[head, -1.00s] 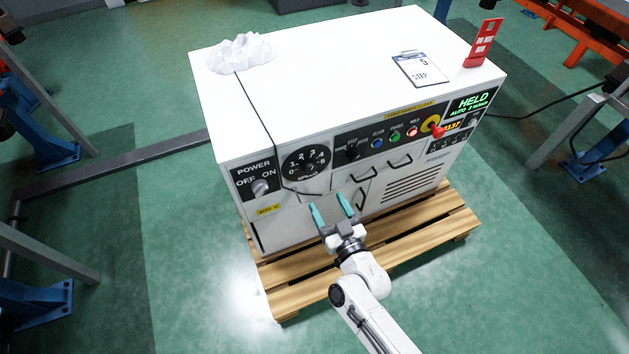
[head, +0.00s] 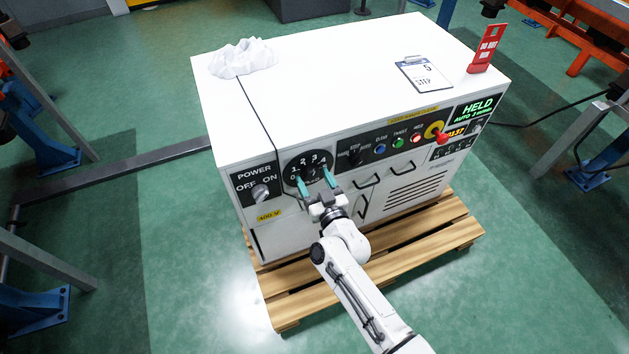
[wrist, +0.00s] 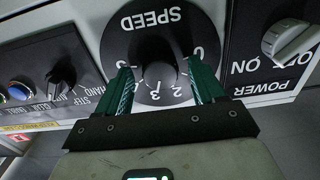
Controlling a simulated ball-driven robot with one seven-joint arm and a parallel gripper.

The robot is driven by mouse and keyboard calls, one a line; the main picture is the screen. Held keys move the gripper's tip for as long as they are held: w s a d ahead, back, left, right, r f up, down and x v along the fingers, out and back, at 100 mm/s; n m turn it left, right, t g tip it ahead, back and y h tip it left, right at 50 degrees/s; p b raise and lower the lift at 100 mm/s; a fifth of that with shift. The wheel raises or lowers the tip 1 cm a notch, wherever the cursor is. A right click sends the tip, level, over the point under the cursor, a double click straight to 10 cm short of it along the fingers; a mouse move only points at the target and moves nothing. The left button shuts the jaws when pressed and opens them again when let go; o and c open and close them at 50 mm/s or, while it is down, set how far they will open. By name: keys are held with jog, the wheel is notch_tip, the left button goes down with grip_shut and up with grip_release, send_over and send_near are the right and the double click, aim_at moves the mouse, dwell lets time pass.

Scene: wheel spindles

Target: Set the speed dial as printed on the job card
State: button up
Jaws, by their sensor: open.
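The speed dial (head: 307,161) is a black round plate with white numerals and a dark knob, on the front of the white cabinet. The dial shows upside down in the wrist view (wrist: 158,62). My gripper (head: 314,177) is open at the dial, and in the wrist view its two teal fingers (wrist: 158,76) stand either side of the knob. I cannot tell whether they touch it. The fingers hide some numerals, and the knob's setting is not readable. The job card (head: 424,76) is a clipboard on the cabinet top, printed "5" and "STEP".
The power switch (head: 261,192) is left of the dial; the mode selector (head: 355,157) and coloured buttons are right. Crumpled white material (head: 243,58) and a red holder (head: 489,48) stand on top.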

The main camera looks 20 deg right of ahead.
jog(key=c, duration=1)
jog(key=shift+c, duration=0.2)
jog(key=shift+m, duration=0.3)
jog(key=m, duration=0.3)
jog(key=m+b, duration=0.1)
jog(key=m, duration=0.4)
jog(key=shift+a, duration=0.1)
jog(key=m, duration=0.3)
jog(key=shift+m+b, duration=0.4)
jog(key=shift+m, duration=1.7)
